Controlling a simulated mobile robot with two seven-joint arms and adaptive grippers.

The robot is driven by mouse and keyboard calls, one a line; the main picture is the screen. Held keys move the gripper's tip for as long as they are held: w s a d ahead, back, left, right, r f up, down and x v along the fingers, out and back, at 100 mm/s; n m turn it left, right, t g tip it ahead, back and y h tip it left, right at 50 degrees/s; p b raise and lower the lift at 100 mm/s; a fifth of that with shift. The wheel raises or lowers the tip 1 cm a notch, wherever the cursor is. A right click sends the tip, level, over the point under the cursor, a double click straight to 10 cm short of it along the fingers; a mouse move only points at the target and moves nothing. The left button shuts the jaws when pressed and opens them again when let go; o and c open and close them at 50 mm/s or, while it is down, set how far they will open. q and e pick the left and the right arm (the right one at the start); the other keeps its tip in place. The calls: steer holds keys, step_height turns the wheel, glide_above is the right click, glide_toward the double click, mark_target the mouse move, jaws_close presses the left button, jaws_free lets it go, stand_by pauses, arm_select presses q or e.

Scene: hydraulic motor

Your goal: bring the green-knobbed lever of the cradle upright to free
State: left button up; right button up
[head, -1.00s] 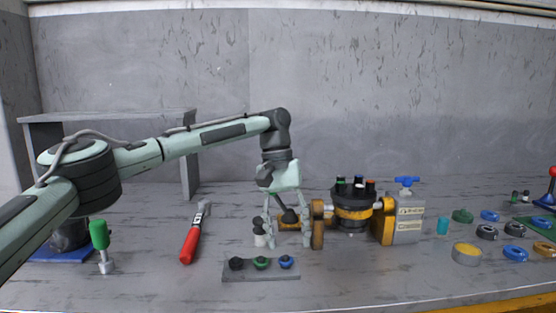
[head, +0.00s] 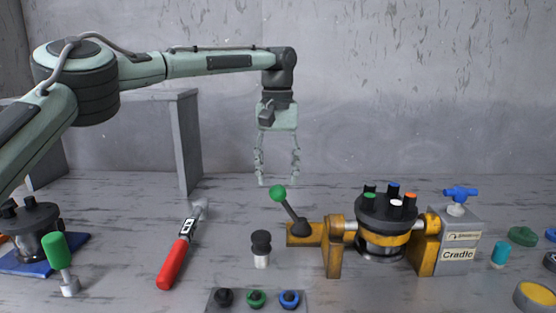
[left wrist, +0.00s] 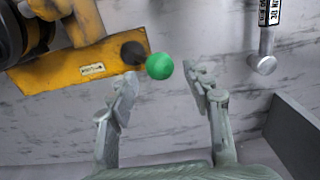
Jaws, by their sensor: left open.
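The cradle (head: 335,255) is a yellow and grey stand holding a dark round motor (head: 385,215). Its lever ends in a green knob (head: 278,193); the dark rod (head: 291,211) leans up and to the left from its pivot at the cradle's left end. My left gripper (head: 277,183) points down, open and empty, with its fingertips just above the knob in the head view. In the left wrist view the green knob (left wrist: 160,66) shows in the gap between the fingertips (left wrist: 162,80); I cannot tell whether they touch it. My right gripper is out of view.
A dark-topped white peg (head: 261,250) stands left of the cradle. A blue valve handle (head: 459,194) tops the cradle's right end. A grey shelf stands behind on the left.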

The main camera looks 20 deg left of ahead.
mark_target(278, 193)
arm_select(q)
steer(key=shift+w+f, duration=0.1)
steer(key=shift+f, duration=2.55)
steer(key=shift+c, duration=0.2)
steer(key=c, duration=0.6)
